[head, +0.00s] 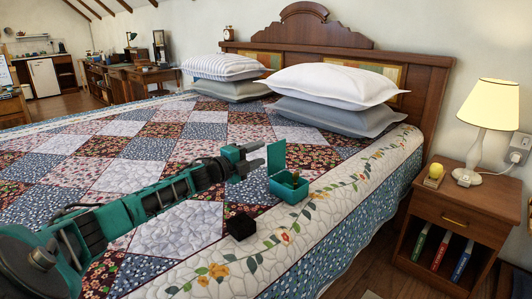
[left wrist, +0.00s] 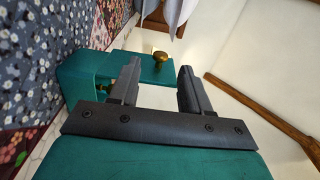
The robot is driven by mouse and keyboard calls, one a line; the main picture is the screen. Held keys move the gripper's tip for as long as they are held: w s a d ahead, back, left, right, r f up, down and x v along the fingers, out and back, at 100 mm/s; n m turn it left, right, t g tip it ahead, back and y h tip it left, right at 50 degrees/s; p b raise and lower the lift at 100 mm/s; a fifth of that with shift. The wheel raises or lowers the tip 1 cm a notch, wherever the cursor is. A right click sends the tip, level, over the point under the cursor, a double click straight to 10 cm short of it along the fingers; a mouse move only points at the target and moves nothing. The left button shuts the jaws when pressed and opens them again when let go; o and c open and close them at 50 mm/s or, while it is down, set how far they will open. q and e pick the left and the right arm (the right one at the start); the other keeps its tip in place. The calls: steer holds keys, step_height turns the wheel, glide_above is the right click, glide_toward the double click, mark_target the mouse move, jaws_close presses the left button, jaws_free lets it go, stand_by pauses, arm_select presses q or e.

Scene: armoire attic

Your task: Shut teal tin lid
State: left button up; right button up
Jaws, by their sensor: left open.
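The teal tin (head: 289,190) stands on the quilt near the right side of the bed. Its lid (head: 276,158) stands up, open, on the left side of the tin. A small brass-coloured thing shows at the tin's opening. My left gripper (head: 262,157) is open and empty, just left of the raised lid, fingers pointing toward it. In the left wrist view the teal lid (left wrist: 152,72) shows beyond and between the fingers, with a round brass thing (left wrist: 160,56) by its edge. Whether a finger touches the lid I cannot tell. My right gripper is not in view.
A nightstand (head: 445,205) with a lamp (head: 490,120) stands at the right. The quilt around the tin is mostly clear.

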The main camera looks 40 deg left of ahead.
mark_target(274, 156)
arm_select(q)
steer(key=shift+w+d+b, duration=0.15)
steer(key=shift+w, duration=0.85)
steer(key=shift+w+d+b, duration=0.1)
steer(key=shift+w+b, duration=0.05)
steer(key=shift+w, duration=0.85)
jaws_close()
